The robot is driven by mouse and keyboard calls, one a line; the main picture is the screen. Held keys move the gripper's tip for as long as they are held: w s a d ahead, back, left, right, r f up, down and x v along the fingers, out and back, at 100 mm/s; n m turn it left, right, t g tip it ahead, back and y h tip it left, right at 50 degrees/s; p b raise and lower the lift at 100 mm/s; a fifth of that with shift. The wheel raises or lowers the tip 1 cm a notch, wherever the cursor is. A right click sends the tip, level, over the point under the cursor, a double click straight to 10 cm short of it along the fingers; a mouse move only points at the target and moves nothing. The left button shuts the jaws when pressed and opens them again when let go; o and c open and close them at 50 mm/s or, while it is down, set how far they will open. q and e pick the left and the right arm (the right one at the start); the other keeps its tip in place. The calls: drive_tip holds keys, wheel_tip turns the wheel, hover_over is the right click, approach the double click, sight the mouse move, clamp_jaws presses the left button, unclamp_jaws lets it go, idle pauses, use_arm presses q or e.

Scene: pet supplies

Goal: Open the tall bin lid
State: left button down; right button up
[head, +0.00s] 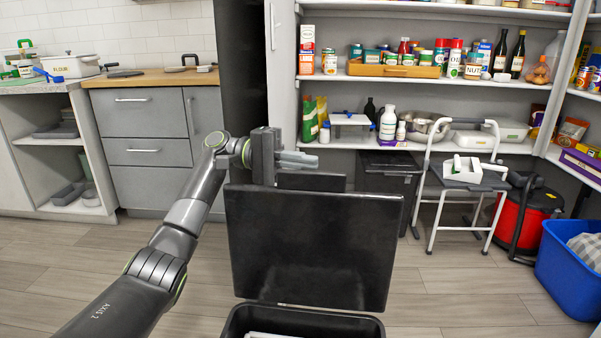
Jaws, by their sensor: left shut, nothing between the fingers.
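The tall bin (262,316) is dark and stands at the bottom centre of the head view, cut off by the frame's lower edge. Its black lid (315,248) stands up, roughly upright, at the bin's far edge, and the bin's mouth shows open with something pale inside. My left gripper (300,160) is above the lid's top edge, towards its left side, with its fingers pointing right. It is shut and empty. I cannot tell whether it touches the lid. My right gripper is out of view.
A dark panel (312,182) shows behind the lid. A black container (390,175) stands under the shelves, beside a white-framed step stool (433,190). A red vacuum (525,222) and a blue crate (568,272) are at right. Floor is clear right of the lid.

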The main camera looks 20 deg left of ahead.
use_arm(q)
drive_tip(key=s, duration=0.2)
drive_tip(key=s+d+b, duration=0.1)
drive_tip(key=s, duration=0.1)
drive_tip(key=shift+r, duration=0.1)
idle(0.4)
